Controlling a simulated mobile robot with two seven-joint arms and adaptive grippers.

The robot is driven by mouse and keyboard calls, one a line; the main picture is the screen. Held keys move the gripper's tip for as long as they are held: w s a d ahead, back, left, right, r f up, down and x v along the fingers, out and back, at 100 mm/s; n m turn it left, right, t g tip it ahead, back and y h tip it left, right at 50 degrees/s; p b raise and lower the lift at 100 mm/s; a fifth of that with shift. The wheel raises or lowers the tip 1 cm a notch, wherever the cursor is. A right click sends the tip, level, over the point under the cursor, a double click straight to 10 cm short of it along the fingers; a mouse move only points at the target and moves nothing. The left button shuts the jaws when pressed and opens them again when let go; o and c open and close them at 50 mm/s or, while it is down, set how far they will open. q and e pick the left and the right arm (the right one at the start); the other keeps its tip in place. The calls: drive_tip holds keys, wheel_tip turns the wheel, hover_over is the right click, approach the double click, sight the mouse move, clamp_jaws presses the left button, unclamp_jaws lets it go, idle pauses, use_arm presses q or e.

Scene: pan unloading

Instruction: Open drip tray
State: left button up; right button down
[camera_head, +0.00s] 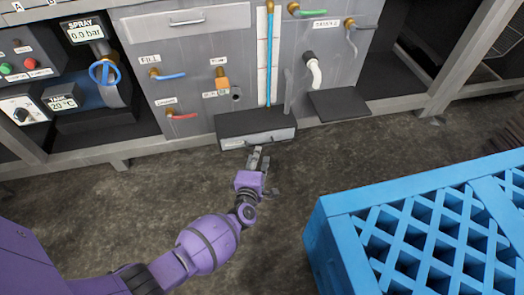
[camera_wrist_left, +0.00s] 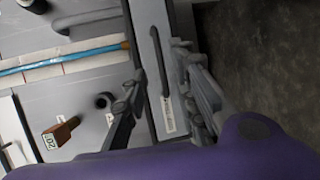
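The drip tray (camera_head: 257,124) is a dark box with a grey front, low at the foot of the grey machine. It looks pushed in. In the left wrist view its grey front (camera_wrist_left: 154,60) runs up the middle, with a dark handle slot and a small label. My left gripper (camera_head: 258,158) is just in front of the tray in the head view. In the left wrist view its fingers (camera_wrist_left: 160,98) are apart, with the tray front showing between them. I cannot tell whether either finger touches it. My right gripper is not in view.
A blue slatted crate or pallet (camera_head: 330,208) fills the lower right. The machine panel (camera_head: 190,60) has several coloured valve handles and a blue level tube (camera_head: 269,60). A dark flat plate (camera_head: 340,104) juts out right of the tray. The floor (camera_head: 110,200) before the tray is clear.

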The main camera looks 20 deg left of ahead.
use_arm(q)
drive_tip(key=shift+b+x, duration=0.95)
drive_tip(key=shift+x, duration=1.35)
drive_tip(key=shift+c, duration=0.5)
clamp_jaws()
